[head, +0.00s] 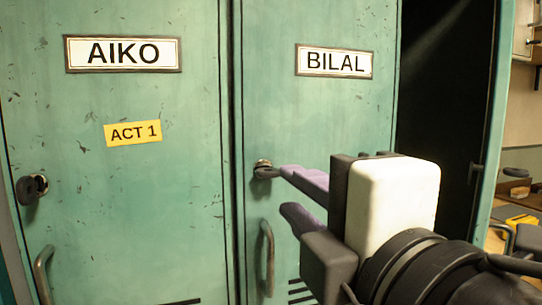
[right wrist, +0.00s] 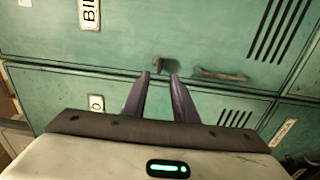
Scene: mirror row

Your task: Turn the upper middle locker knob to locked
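The knob (head: 264,168) on the green BILAL locker door (head: 330,120) is small and dark with a metal collar, at the door's left edge. It also shows in the right wrist view (right wrist: 158,63). My right gripper (head: 284,191) is open and empty, its two purple fingers pointing at this door. In the head view the upper fingertip overlaps or lies close to the knob; contact cannot be told. In the right wrist view the knob appears just beyond the gap between the fingertips (right wrist: 160,76). The knob's exact turn is hard to read. My left gripper is not in view.
The AIKO locker door (head: 110,210) on the left has its own dark knob (head: 32,188) and a bar handle (head: 42,275). A bar handle (head: 267,257) sits below the BILAL knob. A dark opening (head: 445,90) lies right of BILAL.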

